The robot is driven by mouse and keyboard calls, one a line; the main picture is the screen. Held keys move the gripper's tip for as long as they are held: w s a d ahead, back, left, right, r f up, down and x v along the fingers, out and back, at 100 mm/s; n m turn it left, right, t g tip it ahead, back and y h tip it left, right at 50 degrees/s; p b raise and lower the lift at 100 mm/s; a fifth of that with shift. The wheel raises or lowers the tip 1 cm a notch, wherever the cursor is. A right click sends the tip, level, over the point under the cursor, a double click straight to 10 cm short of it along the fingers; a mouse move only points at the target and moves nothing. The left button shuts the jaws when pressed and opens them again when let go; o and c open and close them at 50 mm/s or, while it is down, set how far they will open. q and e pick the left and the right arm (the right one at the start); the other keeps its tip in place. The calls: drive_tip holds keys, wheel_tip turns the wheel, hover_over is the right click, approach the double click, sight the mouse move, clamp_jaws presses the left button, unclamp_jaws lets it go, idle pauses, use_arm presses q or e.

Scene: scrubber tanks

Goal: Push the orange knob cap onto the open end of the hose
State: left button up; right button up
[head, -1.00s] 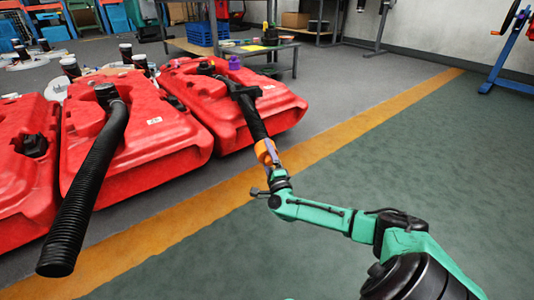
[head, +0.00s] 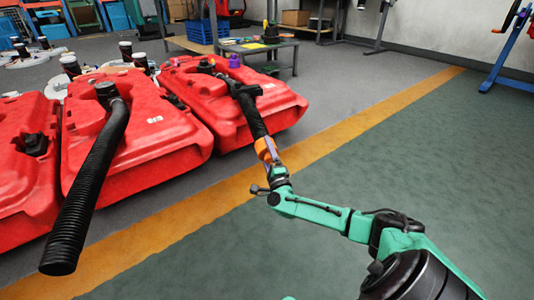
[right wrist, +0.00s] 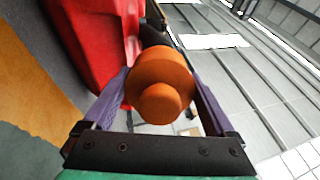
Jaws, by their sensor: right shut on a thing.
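The orange knob cap (head: 264,147) is at the lower end of the black hose (head: 254,120) that comes from the right red tank (head: 222,106). My right gripper (head: 269,154) is shut on the cap. In the right wrist view, the purple fingers (right wrist: 160,92) hold the cap (right wrist: 162,75) from both sides, its round knob facing the camera. The hose (right wrist: 154,34) shows only partly behind it. The cap appears in line with the hose and touching it; how far it is on is hidden. My left gripper is out of view.
Another black ribbed hose (head: 82,205) hangs from the middle red tank (head: 150,140), its end toward the front left. A grey metal table (head: 280,46) stands behind the right tank. The green floor (head: 420,150) to the right is clear.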

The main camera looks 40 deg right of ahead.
sight(270, 161)
drive_tip(key=shift+x, duration=1.2)
drive_tip(key=o, duration=1)
drive_tip(key=shift+o, duration=0.2)
drive_tip(key=shift+s, duration=0.1)
drive_tip(key=shift+s+a, duration=0.1)
drive_tip(key=shift+s, duration=0.15)
drive_tip(key=p+v, duration=0.4)
drive_tip(key=v, duration=0.3)
drive_tip(key=shift+s+p, duration=0.15)
drive_tip(key=shift+p, duration=0.2)
drive_tip(key=shift+s+a+f, duration=0.15)
drive_tip(key=shift+s, duration=0.1)
drive_tip(key=shift+f, duration=0.1)
